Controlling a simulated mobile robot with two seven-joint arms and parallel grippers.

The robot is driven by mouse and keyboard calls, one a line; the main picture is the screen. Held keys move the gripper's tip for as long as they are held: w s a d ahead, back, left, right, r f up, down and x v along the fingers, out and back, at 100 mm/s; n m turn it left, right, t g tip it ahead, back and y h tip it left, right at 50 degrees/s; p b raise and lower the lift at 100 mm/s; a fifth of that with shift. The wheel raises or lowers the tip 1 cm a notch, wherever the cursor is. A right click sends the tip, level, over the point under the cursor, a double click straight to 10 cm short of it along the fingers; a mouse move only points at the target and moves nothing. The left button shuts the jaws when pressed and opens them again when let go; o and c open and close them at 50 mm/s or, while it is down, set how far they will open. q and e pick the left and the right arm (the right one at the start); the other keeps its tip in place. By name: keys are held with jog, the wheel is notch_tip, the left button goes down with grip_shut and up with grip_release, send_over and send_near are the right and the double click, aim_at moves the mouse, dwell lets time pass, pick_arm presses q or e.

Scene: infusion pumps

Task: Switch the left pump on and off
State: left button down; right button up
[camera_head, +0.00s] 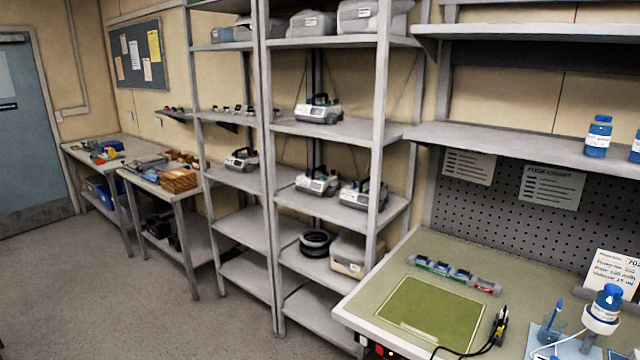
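Several grey-and-white pumps with dark handles stand on the metal shelves. One pump (241,160) is on the left rack. Another pump (318,110) is on the right rack's upper middle shelf. On the shelf below it, a left-hand pump (317,183) stands beside a right-hand pump (362,195), which a shelf post partly hides. I cannot tell which of these is the task's left pump, or whether any is on; their switches are too small to make out. Neither of my grippers is in view.
The floor (110,290) at the left is clear.

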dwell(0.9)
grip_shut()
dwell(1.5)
